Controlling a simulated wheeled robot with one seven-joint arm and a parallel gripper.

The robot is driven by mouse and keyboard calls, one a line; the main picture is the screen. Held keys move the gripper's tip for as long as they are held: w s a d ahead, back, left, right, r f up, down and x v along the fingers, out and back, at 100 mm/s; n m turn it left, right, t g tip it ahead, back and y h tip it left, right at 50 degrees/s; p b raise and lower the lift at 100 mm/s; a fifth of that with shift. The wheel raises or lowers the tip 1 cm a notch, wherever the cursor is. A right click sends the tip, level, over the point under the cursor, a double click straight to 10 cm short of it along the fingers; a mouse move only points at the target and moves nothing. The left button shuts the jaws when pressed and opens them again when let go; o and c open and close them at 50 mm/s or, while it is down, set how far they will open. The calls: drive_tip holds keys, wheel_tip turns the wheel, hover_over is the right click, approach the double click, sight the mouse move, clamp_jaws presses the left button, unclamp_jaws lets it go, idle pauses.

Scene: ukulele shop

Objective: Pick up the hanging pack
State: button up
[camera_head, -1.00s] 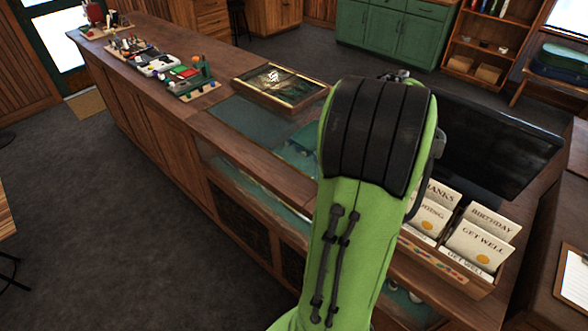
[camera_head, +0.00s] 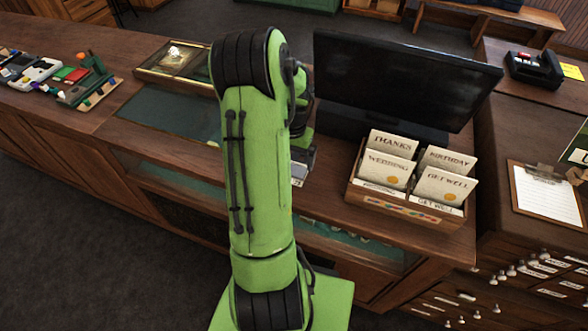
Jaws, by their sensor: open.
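I cannot make out a hanging pack in the head view. My green and black arm rises through the middle of the picture.
The wooden counter (camera_head: 330,212) carries a card box (camera_head: 408,208), a dark monitor (camera_head: 400,82), a framed display (camera_head: 172,66) and small tools (camera_head: 88,85). A clipboard (camera_head: 546,196) and card terminal (camera_head: 535,70) lie right. Open floor (camera_head: 60,235) is at lower left.

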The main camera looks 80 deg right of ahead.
sight(294, 172)
wheel_tip(294, 172, down, 6)
drive_tip(key=shift+s+r, duration=0.1)
drive_tip(key=shift+r, duration=0.15)
drive_tip(key=c, duration=1.1)
